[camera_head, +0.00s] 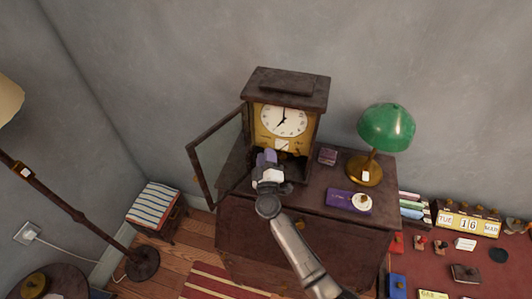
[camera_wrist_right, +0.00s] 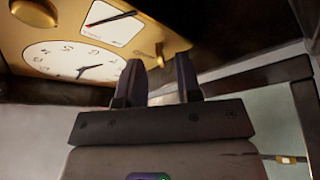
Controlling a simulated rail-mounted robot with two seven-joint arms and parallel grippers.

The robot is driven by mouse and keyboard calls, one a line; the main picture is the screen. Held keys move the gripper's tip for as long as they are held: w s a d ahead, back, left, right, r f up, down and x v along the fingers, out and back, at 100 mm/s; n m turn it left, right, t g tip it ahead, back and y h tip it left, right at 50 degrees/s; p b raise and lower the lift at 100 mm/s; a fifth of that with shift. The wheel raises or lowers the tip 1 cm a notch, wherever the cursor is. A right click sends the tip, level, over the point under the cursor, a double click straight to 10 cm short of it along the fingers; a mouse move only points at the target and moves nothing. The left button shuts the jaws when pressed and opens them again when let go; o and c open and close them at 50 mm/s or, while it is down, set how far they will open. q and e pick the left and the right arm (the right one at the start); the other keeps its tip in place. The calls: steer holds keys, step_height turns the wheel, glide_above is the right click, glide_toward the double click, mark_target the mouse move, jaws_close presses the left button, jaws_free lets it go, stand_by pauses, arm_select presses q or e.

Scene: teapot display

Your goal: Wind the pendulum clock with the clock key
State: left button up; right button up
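The pendulum clock (camera_head: 287,91) stands on a dark cabinet against the wall. Its glass door (camera_head: 219,155) is swung open to the left. The white dial (camera_head: 284,119) sits in a gold face plate, with a small white panel below it. My right gripper (camera_head: 266,157) is at the open front, low before the face. In the right wrist view its two dark fingers (camera_wrist_right: 160,80) are apart with nothing visible between them. A small brass piece (camera_wrist_right: 159,55) stands off the gold plate just beyond the fingertips; I cannot tell whether it is the clock key. My left gripper is out of view.
A green lamp (camera_head: 386,128) stands right of the clock. The open door bounds the left side.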

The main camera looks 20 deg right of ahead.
steer(key=shift+x, duration=1)
jaws_close()
